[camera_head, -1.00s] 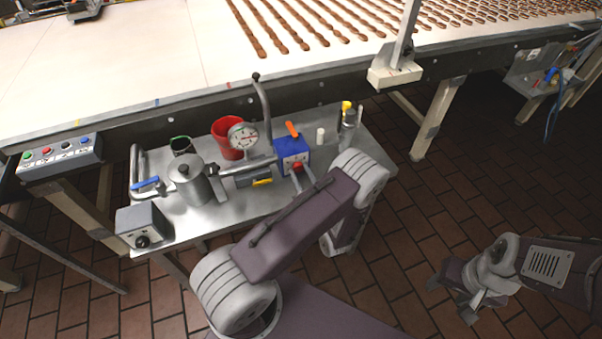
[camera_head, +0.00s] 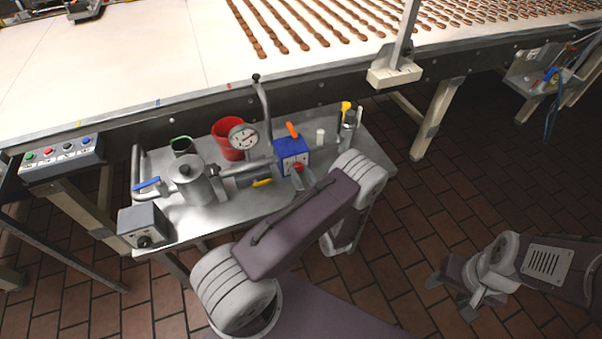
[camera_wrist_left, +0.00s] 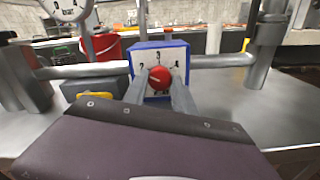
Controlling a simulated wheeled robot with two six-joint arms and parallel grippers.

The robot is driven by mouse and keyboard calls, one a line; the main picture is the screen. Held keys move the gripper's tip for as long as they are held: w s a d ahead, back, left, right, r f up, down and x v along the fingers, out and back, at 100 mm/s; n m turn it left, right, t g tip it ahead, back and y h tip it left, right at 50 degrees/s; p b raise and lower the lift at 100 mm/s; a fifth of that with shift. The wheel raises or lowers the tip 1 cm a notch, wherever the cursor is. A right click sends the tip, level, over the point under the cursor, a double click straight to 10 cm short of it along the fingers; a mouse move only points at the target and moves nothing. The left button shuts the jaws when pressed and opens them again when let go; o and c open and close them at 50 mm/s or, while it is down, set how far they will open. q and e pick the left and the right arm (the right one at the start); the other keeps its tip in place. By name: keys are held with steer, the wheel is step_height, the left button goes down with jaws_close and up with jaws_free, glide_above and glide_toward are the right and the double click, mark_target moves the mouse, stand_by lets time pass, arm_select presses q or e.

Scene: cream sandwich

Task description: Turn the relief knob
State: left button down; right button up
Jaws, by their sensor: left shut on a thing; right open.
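The relief knob (camera_wrist_left: 159,78) is red and round, on the white numbered face of a blue box (camera_wrist_left: 176,50). In the left wrist view my left gripper (camera_wrist_left: 160,84) has one finger on each side of the knob and is shut on it. In the head view the knob (camera_head: 298,168) shows at the front of the blue box (camera_head: 290,150), with the left fingers just in front of it. A white mark on the knob points to the upper left. My right gripper (camera_head: 455,290) is open and empty over the brick floor at the lower right.
A steel cart (camera_head: 222,212) carries the piping, a round gauge (camera_head: 243,137), a red bucket (camera_head: 228,138), a metal pot (camera_head: 190,180) and a grey box (camera_head: 143,226). An orange handle (camera_head: 292,129) stands on the blue box. A conveyor (camera_head: 150,60) runs behind.

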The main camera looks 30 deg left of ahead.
stand_by(0.3)
arm_select(q)
steer(key=c, duration=1)
jaws_free()
steer(key=b+v, duration=0.1)
steer(key=v, duration=0.8)
steer(key=shift+s, duration=0.1)
